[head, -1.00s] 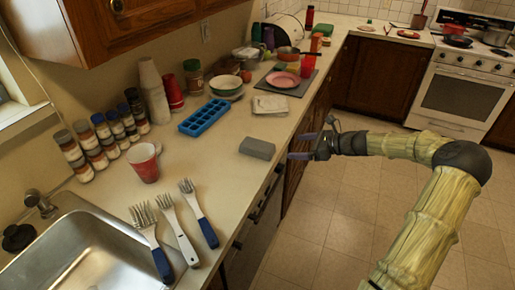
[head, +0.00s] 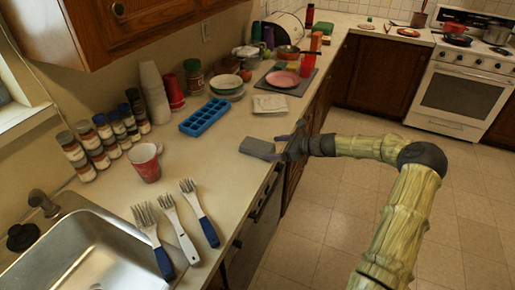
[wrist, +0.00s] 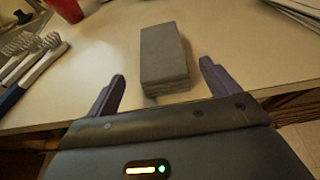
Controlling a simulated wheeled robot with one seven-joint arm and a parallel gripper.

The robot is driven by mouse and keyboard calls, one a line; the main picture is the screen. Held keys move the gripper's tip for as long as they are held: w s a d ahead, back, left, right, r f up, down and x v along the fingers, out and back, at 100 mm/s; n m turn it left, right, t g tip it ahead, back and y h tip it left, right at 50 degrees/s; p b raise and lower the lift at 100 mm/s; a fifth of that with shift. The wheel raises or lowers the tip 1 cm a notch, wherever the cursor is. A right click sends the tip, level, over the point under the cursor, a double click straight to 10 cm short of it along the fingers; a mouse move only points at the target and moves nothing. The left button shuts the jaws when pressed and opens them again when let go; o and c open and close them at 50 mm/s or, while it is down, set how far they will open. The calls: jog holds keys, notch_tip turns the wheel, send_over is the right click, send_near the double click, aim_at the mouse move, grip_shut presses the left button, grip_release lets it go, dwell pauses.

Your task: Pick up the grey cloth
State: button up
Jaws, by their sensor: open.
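The grey cloth (head: 257,148) looks like a folded grey block lying on the counter near its front edge. In the wrist view the cloth (wrist: 164,58) lies just ahead of my gripper, in line with the gap between the fingers. My gripper (head: 279,148) is at the counter's edge, right beside the cloth's right end. In the wrist view my gripper (wrist: 161,85) is open, with its two dark purple fingers apart and nothing held. The near end of the cloth is about level with the fingertips.
A blue ice tray (head: 205,117) and a pale folded cloth (head: 271,104) lie behind. The counter around the grey cloth is clear.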

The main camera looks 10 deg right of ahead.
aim_at(268, 147)
jog(key=p+x, duration=0.1)
jog(key=x, duration=0.3)
jog(key=shift+w+a+f, duration=0.1)
jog(key=shift+w+f, duration=0.15)
jog(key=c, duration=1.2)
jog(key=shift+o, duration=0.2)
notch_tip(268, 147, up, 10)
jog(key=shift+b, duration=0.65)
